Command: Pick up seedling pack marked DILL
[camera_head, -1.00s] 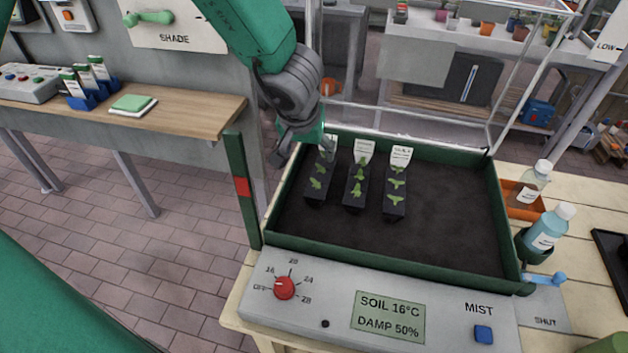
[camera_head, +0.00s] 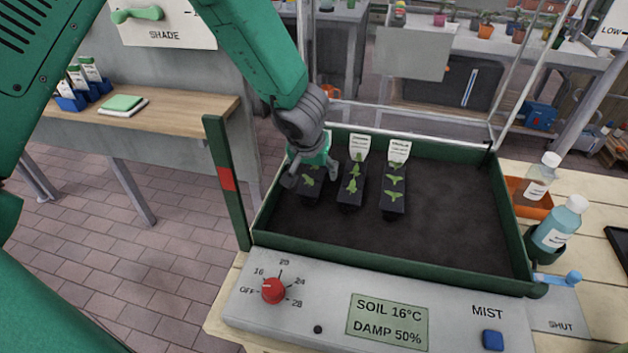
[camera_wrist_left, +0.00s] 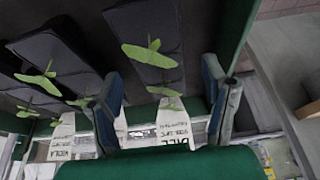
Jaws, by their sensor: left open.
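Three black seedling packs with white label cards stand in a row in the soil tray (camera_head: 395,267). The leftmost pack (camera_head: 311,195) is partly covered by my left gripper (camera_head: 311,175). In the left wrist view the card reading DILL (camera_wrist_left: 172,130) belongs to the pack (camera_wrist_left: 148,32) lined up between my fingers. My left gripper (camera_wrist_left: 162,82) is open there, one finger on each side, over the card end; contact cannot be told. The middle pack (camera_head: 351,194) and right pack (camera_head: 393,198) stand close beside it. My right gripper is not in view.
The green tray rim and a post with a red band (camera_head: 226,178) stand near my left arm. Bottles (camera_head: 561,225) are at the right. A control panel with a red knob (camera_head: 273,290) is in front. Bare soil fills the tray's right side.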

